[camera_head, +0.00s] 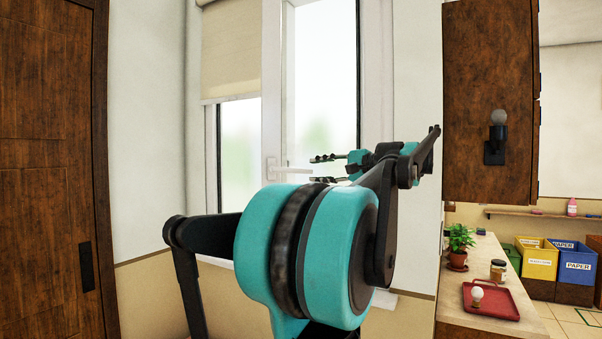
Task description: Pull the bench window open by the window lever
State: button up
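The bench window (239,150) is a white-framed window straight ahead, with a pale roller blind (231,52) over the upper part of its left pane. The white window lever (291,170) sticks out to the right from the middle frame post, roughly level. My gripper (322,169) is just right of the lever, its two dark fingers pointing left and spread apart, one above and one below the lever's height. The lever's tip lies close to the gap between the fingers; whether it is between them in depth I cannot tell. My teal and black arm hides the lower window and part of the sill.
A dark wooden door (52,170) stands at the left. A brown cabinet (489,100) with a wall lamp hangs at the right. Below it, a counter (462,309) holds a plant (459,244), a jar and a red tray (491,299). Coloured paper bins (577,262) stand behind.

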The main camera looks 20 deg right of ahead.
aim_at(305, 171)
jog(key=x, duration=0.6)
jog(key=shift+w+a, duration=0.1)
jog(key=shift+w, duration=0.15)
jog(key=shift+c, duration=0.5)
grip_shut()
